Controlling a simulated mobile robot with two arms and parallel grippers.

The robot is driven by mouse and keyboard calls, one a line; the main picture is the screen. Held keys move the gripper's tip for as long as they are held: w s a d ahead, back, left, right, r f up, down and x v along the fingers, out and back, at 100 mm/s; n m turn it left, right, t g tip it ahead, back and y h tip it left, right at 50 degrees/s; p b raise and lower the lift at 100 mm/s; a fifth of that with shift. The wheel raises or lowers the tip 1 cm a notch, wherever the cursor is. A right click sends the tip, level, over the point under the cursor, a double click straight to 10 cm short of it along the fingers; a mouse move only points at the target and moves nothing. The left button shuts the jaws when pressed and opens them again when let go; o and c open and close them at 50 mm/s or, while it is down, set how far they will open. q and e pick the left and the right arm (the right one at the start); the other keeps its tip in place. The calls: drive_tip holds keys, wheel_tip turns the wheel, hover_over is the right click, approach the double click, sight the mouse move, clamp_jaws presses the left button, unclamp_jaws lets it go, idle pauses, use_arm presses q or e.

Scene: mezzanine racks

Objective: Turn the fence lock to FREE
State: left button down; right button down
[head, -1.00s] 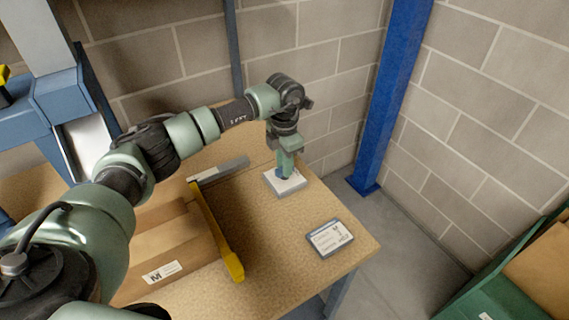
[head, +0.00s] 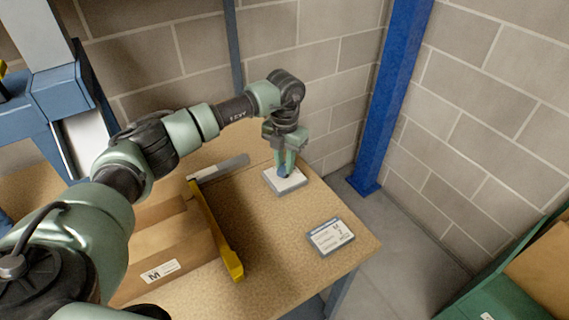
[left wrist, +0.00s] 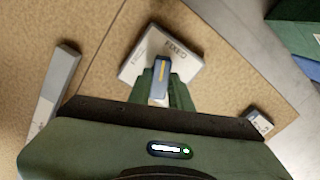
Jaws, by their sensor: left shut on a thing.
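The fence lock is a white square plate (head: 273,184) on the bench top, with a blue knob (head: 283,171) on it. In the left wrist view the knob (left wrist: 160,72) carries a yellow stripe running up the picture. The plate (left wrist: 135,68) reads FIXED near its top edge there, right of the stripe; lettering at the left is too small to read. My left gripper (head: 286,164) points down and is shut on the knob, one finger on each side. It also shows in the left wrist view (left wrist: 160,90). My right gripper is out of view.
A yellow bar (head: 216,232) and a grey bar (head: 220,168) lie left of the lock, beside a cardboard box (head: 160,250). A labelled card (head: 331,237) lies near the bench's right edge. A blue post (head: 389,95) and block walls stand behind.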

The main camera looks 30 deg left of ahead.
sight(284, 165)
use_arm(q)
drive_tip(key=n, duration=0.6)
drive_tip(key=shift+w+r+n, duration=0.1)
drive_tip(key=shift+n, duration=0.2)
drive_tip(key=n, duration=0.6)
drive_tip(key=shift+r, duration=0.1)
drive_tip(key=shift+w, duration=0.1)
drive_tip(key=c, duration=1.3)
unclamp_jaws()
wheel_tip(284, 165, up, 6)
drive_tip(key=shift+r+b, duration=0.15)
drive_tip(key=shift+b, duration=0.8)
drive_tip(key=shift+r, duration=0.7)
